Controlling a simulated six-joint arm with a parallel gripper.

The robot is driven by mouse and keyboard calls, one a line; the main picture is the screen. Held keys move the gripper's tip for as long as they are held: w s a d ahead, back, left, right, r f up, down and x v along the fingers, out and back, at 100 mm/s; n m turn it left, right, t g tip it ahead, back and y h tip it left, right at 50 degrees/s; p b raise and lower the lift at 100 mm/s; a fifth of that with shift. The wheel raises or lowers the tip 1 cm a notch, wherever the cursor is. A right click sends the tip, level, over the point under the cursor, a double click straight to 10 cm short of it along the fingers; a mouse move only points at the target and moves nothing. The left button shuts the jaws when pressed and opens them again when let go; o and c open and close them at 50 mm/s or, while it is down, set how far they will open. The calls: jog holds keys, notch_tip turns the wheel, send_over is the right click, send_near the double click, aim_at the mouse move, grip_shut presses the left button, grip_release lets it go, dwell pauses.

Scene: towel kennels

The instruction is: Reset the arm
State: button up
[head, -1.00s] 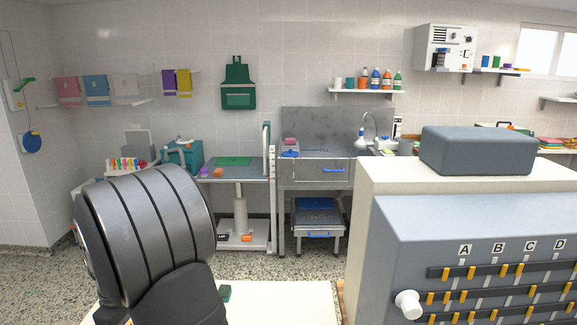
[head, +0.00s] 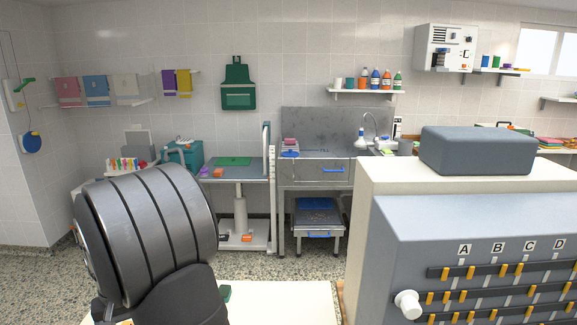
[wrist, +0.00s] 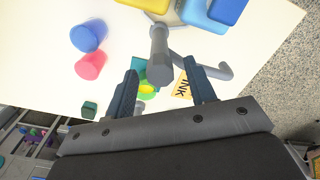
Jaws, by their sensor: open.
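My gripper (wrist: 163,95) shows in the wrist view with its two dark fingers apart and nothing held between them. It is above a pale tabletop (wrist: 35,60). Beyond the fingers a grey bar-like object with a hook (wrist: 160,55) lies or stands on the table; I cannot tell which. In the head view a large dark ribbed part of my arm fills the lower left, and my gripper is out of sight there.
On the tabletop are a blue cup (wrist: 88,36), a pink cup (wrist: 90,66), a yellow-green item (wrist: 147,88), a card lettered INK (wrist: 184,88) and blue containers (wrist: 205,12).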

jog(key=m, duration=0.6)
dwell(0.4)
jog(key=shift+o, duration=0.2)
jog(key=o, duration=1.1)
jog(key=shift+c, duration=0.2)
jog(key=w+a+r, duration=0.4)
jog(key=w+r, duration=0.4)
jog(key=w+a+r, duration=0.4)
jog(key=w+r, duration=0.4)
jog(key=f, duration=0.9)
jog(key=shift+w+d+f, duration=0.1)
jog(key=shift+d+f, duration=0.15)
jog(key=shift+f, duration=0.05)
notch_tip(320, 180, up, 10)
jog(key=shift+a, duration=0.15)
